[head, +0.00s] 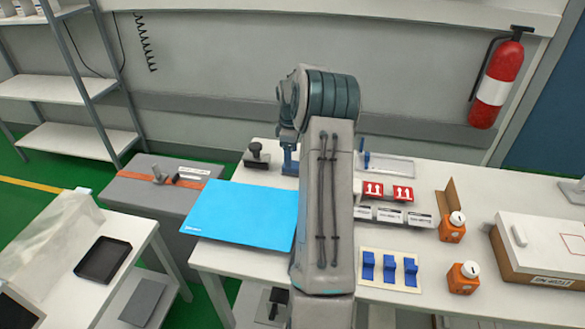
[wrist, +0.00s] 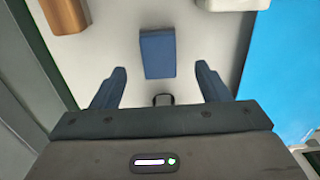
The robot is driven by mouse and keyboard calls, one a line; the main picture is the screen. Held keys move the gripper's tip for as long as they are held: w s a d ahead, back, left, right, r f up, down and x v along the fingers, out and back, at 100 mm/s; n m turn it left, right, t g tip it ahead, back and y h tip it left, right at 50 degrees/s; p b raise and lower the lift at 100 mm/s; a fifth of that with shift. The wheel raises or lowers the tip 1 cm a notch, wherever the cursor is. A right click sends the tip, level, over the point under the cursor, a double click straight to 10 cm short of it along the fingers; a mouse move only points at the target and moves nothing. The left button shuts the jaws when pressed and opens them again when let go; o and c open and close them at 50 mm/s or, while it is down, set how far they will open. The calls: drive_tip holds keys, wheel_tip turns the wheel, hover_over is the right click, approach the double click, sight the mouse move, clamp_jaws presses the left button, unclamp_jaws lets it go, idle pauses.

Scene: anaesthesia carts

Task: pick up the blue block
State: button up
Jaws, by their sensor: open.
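The blue block (wrist: 158,53) shows in the wrist view on a pale surface, straight ahead of my gripper (wrist: 160,85). My gripper is open, with one dark blue finger on each side and a gap between them wider than the block. The block lies just beyond the fingertips, apart from both. In the head view my arm hides most of the space around the gripper. A small blue part shows just left of the arm; I cannot tell whether it is the block or my gripper.
A bright blue mat (head: 243,214) lies left of my arm; it also shows in the wrist view (wrist: 290,60). A brown object (wrist: 65,14) and a pale object (wrist: 235,4) flank the block. Blue hooks on a beige board (head: 408,287) and orange bottles (head: 452,234) stand right.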

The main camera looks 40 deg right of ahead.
drive_tip(key=shift+d+f+p, duration=0.1)
drive_tip(key=shift+f+p, duration=0.25)
drive_tip(key=shift+f, duration=2.35)
drive_tip(key=c, duration=1.1)
